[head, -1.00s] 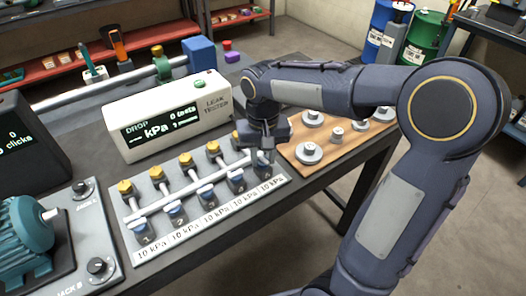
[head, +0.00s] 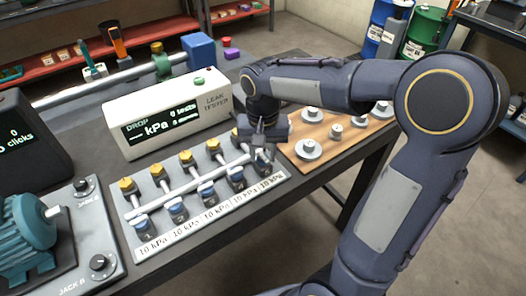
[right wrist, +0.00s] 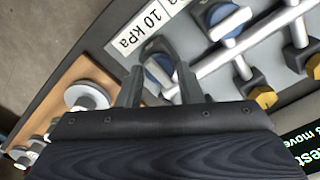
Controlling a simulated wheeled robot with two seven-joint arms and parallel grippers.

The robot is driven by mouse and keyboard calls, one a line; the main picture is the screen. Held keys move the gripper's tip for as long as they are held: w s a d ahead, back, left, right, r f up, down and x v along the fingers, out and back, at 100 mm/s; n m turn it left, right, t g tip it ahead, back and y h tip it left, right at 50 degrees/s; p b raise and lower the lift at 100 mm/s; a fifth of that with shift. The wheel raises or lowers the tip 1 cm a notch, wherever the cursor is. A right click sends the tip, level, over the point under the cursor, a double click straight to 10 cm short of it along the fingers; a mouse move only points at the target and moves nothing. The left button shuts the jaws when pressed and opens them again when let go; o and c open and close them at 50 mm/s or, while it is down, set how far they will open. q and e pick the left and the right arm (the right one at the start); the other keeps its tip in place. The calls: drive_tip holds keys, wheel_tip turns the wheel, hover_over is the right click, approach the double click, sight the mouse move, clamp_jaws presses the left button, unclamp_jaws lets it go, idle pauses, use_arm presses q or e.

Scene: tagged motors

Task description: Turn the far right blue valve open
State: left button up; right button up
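The far right blue valve is the last in a row of blue-handled valves on a grey manifold panel (head: 126,213). In the head view it is mostly hidden under my right gripper (head: 262,155). In the right wrist view its blue handle (right wrist: 159,70) shows between the two fingers of my right gripper (right wrist: 160,85). The fingers are apart, one on each side of the handle; I cannot tell whether they touch it. Another blue valve (head: 236,173) stands just to its left and also shows in the right wrist view (right wrist: 222,16). My left gripper is not in view.
A white leak tester (head: 168,116) stands behind the panel. A wooden board (head: 318,131) with grey discs and knobs lies to the right. A teal motor (head: 24,236) and a panel with knobs (head: 92,238) are at the left. Yellow-capped fittings (head: 186,157) line the panel's back.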

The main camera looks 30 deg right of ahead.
sight(263, 157)
drive_tip(key=o, duration=0.3)
drive_tip(key=shift+r, duration=0.1)
wheel_tip(263, 157, up, 8)
drive_tip(key=shift+f+p, duration=0.2)
drive_tip(key=shift+p, duration=0.45)
